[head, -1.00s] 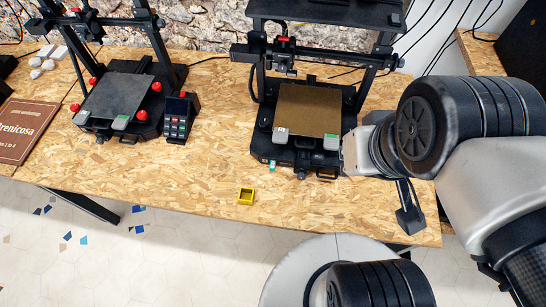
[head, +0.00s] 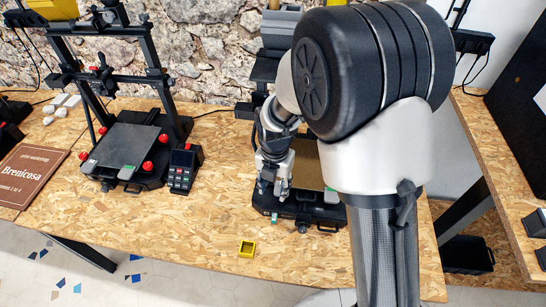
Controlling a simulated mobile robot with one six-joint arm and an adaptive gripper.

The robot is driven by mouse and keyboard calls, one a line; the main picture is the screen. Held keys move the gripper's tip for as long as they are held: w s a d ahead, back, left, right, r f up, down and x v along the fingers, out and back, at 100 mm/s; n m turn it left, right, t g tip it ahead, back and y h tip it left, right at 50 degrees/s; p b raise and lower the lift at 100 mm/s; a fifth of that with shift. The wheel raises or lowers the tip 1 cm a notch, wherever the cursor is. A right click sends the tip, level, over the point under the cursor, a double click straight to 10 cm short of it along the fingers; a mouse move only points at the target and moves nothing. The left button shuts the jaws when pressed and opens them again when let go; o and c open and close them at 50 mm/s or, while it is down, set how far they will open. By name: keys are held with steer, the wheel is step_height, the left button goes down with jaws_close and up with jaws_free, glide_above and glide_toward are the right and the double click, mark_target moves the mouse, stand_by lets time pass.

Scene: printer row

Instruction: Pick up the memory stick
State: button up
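A small teal piece, which looks like the memory stick (head: 274,217), shows at the front edge of the right-hand printer (head: 308,213), left of its middle. It is too small to tell how it sits there. My gripper (head: 272,192) points down over the front left of that printer, above and slightly left of the teal piece in the picture, apart from it. Its fingers look spread, with nothing visible between them. My arm hides much of the printer's frame and the right part of its bed.
A small yellow open box (head: 247,249) stands near the table's front edge. Another printer (head: 126,150) with red knobs and a dark keypad unit (head: 184,169) stand to the left. A brown book (head: 31,174) lies at far left.

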step_height(320, 180, down, 4)
steer(key=a+n, duration=0.1)
steer(key=n, duration=0.2)
steer(key=b, duration=0.3)
glide_above(274, 221)
steer(key=f, duration=0.6)
steer(key=a+f, duration=0.1)
steer(key=f, duration=0.3)
steer(key=shift+f, duration=0.1)
steer(key=shift+w+d+f+b, duration=0.15)
steer(key=shift+f+b, duration=0.15)
steer(key=shift+f, duration=0.8)
steer(key=shift+s+d+f+b, duration=0.15)
steer(key=shift+f+b, duration=0.2)
steer(key=shift+f, duration=0.7)
steer(key=shift+w+d+f+b, duration=0.15)
steer(key=shift+f+b, duration=0.15)
steer(key=shift+f, duration=0.8)
steer(key=shift+c, duration=0.2)
steer(key=c, duration=0.8)
